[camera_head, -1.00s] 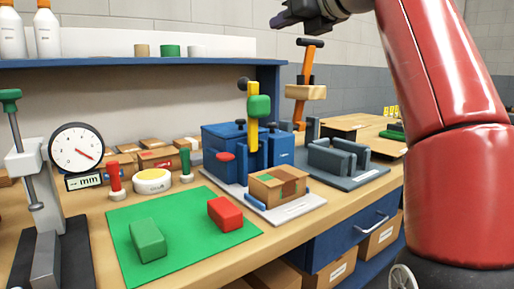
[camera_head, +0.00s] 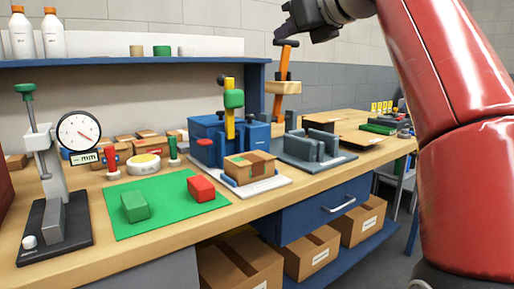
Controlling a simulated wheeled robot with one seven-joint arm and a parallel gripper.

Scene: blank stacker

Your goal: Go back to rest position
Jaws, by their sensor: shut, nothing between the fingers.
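My gripper (camera_head: 283,36) is at the top of the view, raised above the workbench, dark and partly cut off by the top edge. It is shut with nothing held. It hangs just above the top of the orange-handled tool (camera_head: 284,70) in the picture; I cannot tell whether they touch. My red arm (camera_head: 450,130) fills the right side. On the green mat (camera_head: 160,222) lie a green block (camera_head: 135,206) and a red block (camera_head: 201,188), apart from each other.
A dial gauge on a stand (camera_head: 78,131) is at the left. A blue press (camera_head: 230,135) with a wooden block (camera_head: 250,167) stands mid-bench. Grey fixtures (camera_head: 312,148) are to its right. Cardboard boxes (camera_head: 312,252) sit under the bench. Free floor shows at lower right.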

